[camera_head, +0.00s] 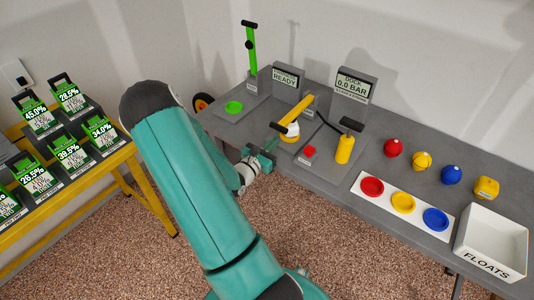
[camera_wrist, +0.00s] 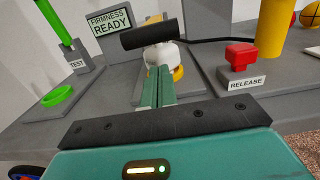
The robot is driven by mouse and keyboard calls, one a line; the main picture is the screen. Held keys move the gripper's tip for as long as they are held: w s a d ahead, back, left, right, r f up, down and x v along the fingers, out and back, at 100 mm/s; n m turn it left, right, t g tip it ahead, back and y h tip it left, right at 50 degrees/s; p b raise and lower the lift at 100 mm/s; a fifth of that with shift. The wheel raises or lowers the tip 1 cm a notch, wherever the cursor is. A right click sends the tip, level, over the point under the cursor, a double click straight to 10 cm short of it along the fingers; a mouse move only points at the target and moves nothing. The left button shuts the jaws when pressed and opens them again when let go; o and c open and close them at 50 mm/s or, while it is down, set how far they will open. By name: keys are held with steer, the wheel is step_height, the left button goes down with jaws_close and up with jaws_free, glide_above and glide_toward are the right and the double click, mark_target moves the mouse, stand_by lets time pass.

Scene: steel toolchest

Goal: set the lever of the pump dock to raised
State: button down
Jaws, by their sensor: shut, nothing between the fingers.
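The pump dock (camera_head: 363,150) is a grey base with a screen (camera_head: 352,86) reading "DOCK 0.0 BAR". Its lever appears to be the yellow bar (camera_head: 299,111), slanting down toward the front of the bench. A black crossbar grip (camera_wrist: 150,34) at its front end shows in the wrist view. A white rounded thing (camera_wrist: 165,55) sits below and behind the grip, in a yellow seat. My gripper (camera_head: 273,142) is shut and empty. In the wrist view its green fingertips (camera_wrist: 159,70) point at the space just below the grip; contact cannot be told.
A red RELEASE button (camera_head: 309,152) and a yellow pump cylinder (camera_head: 344,150) with a black handle stand right of my gripper. A green upright test lever (camera_head: 252,55) stands left. Coloured balls, a ring tray (camera_head: 388,206) and a white FLOATS bin (camera_head: 491,250) are farther right.

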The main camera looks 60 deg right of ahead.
steer(key=shift+d+r, duration=0.25)
steer(key=shift+r, duration=0.65)
steer(key=shift+r, duration=0.15)
